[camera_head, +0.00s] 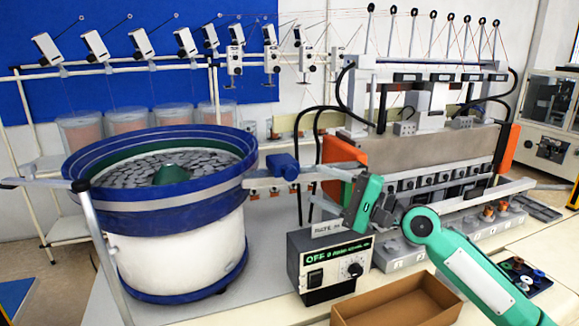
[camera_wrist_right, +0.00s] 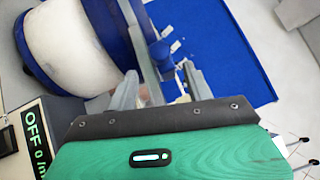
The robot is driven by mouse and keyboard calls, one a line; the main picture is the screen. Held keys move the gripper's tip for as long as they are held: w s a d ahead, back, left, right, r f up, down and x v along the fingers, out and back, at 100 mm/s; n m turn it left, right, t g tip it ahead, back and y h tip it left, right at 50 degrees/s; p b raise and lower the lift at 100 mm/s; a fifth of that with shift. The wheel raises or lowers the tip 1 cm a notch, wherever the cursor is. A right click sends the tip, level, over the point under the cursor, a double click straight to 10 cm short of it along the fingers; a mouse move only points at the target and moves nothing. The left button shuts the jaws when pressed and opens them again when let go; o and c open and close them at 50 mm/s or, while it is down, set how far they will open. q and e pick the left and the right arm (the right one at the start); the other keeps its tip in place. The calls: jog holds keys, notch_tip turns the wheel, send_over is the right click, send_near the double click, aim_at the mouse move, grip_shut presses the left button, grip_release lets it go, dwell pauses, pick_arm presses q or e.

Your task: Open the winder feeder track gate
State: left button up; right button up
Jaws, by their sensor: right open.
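The feeder track (camera_head: 262,183) is a grey rail running from the blue-rimmed bowl feeder (camera_head: 215,188) toward the winder (camera_head: 400,150). A blue block (camera_head: 283,162) sits at the track near the bowl; it also shows in the right wrist view (camera_wrist_right: 160,52). I cannot tell for sure which part is the gate or how it stands. My right gripper (camera_head: 345,190) is beside the track's winder end, its fingers partly hidden in the head view. In the right wrist view the open fingers (camera_wrist_right: 160,88) lie either side of the rail's line; contact is unclear. My left gripper is out of view.
A control box (camera_head: 325,268) reading OFF stands just below my right gripper. An open cardboard box (camera_head: 395,300) is at the front. A tray of coloured rings (camera_head: 525,275) lies at right. Orange panels flank the winder.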

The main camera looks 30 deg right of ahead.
aim_at(297, 174)
jog(key=shift+r+p+x, duration=0.25)
jog(key=shift+p+x, duration=0.3)
jog(key=shift+x, duration=0.7)
jog(key=p+x, duration=0.2)
jog(key=x, duration=0.1)
jog(key=shift+w+a+p, duration=0.1)
jog(key=shift+w+p, duration=0.2)
jog(key=shift+p, duration=0.05)
jog(key=shift+w+a+r+p, duration=0.1)
jog(key=shift+w+a+p, duration=0.3)
jog(key=shift+w, duration=0.2)
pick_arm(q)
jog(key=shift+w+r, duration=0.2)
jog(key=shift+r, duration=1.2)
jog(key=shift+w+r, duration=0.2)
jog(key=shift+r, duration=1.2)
pick_arm(e)
jog(key=shift+w+a, duration=0.2)
jog(key=shift+w, duration=0.15)
